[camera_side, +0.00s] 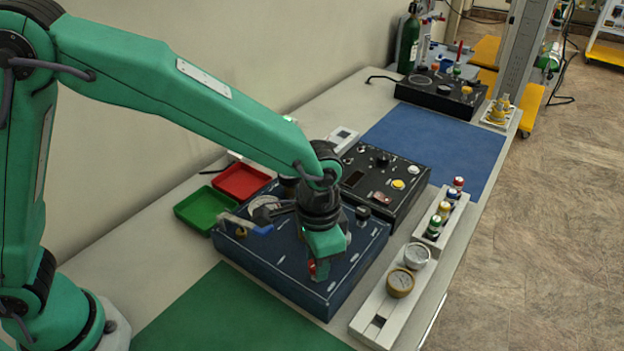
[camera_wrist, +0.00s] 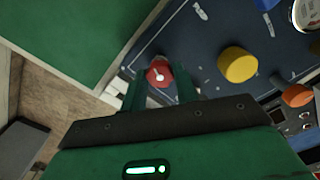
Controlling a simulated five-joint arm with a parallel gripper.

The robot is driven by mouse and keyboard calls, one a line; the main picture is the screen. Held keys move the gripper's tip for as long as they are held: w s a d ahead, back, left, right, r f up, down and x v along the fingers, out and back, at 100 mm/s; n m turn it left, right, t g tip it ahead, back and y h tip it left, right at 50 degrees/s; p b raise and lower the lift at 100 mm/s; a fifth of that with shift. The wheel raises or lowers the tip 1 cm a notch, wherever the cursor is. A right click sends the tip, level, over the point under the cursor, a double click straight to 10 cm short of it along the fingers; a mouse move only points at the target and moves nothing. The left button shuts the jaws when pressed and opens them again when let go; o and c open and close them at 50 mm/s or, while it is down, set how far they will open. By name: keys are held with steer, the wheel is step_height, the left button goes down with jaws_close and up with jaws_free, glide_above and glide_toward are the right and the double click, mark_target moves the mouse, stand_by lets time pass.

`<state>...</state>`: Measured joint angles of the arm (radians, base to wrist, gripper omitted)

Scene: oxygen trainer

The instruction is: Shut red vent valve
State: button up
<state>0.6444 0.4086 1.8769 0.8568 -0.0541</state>
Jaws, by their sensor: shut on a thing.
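The red vent valve (camera_side: 312,268) is a small red knob near the front edge of the dark blue panel (camera_side: 272,257). In the wrist view the red knob (camera_wrist: 159,74) has a white pointer mark on its top. My gripper (camera_side: 317,268) reaches straight down over the panel and is shut on the red knob. In the wrist view my gripper's two green fingers (camera_wrist: 160,92) stand on either side of the knob. In the side view the fingers partly hide the knob.
A yellow knob (camera_wrist: 238,65) and an orange knob (camera_wrist: 297,95) stand beside the red one. Red (camera_side: 241,169) and green (camera_side: 205,200) trays sit behind. The green mat (camera_side: 225,320) is clear.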

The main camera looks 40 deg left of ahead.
steer(key=m, duration=1.4)
stand_by(0.4)
steer(key=o, duration=1)
steer(key=shift+r, duration=0.15)
steer(key=shift+r, duration=3.8)
